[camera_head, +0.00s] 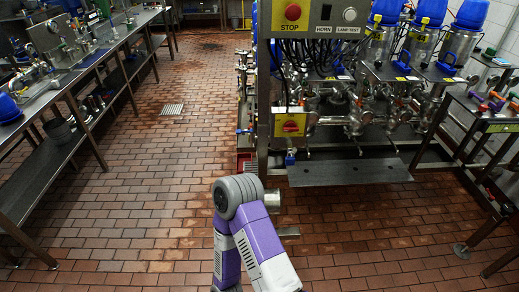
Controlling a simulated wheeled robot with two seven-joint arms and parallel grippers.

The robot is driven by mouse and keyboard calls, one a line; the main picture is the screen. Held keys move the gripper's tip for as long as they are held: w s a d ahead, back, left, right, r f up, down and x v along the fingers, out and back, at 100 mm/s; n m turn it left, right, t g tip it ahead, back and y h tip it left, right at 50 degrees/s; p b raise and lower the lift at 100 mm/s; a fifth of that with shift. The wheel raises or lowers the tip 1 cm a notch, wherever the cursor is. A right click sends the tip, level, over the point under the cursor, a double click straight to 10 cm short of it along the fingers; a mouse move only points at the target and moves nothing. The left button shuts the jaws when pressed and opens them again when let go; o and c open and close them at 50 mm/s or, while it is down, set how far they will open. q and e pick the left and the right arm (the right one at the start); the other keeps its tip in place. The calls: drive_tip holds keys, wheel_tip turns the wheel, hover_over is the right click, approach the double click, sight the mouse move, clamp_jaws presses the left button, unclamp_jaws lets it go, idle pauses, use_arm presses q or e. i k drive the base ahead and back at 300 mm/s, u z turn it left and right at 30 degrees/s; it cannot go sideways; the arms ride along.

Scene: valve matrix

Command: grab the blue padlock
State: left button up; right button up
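I cannot clearly make out a padlock. A small blue piece (290,157) sits low on the valve rack, below a red rotary switch on a yellow plate (290,125); it is too small to tell what it is. Several small coloured items, which may be padlocks, lie on a metal table (483,118) at the right edge; one looks purple-blue (490,106). A purple and grey arm of mine shows at the bottom middle, bent at its elbow.
The valve rack with blue-capped valves (460,42) and a control box with a red stop button (293,12) stands at centre right. A grey plate (348,172) juts out low in front. A long steel bench (85,62) lines the left. The tiled floor (150,190) between is clear.

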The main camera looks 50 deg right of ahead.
sight(290, 161)
drive_tip(key=z, duration=0.55)
drive_tip(key=i, duration=1.1)
drive_tip(key=z, duration=1.15)
drive_tip(key=i, duration=0.25)
drive_tip(key=u, duration=0.1)
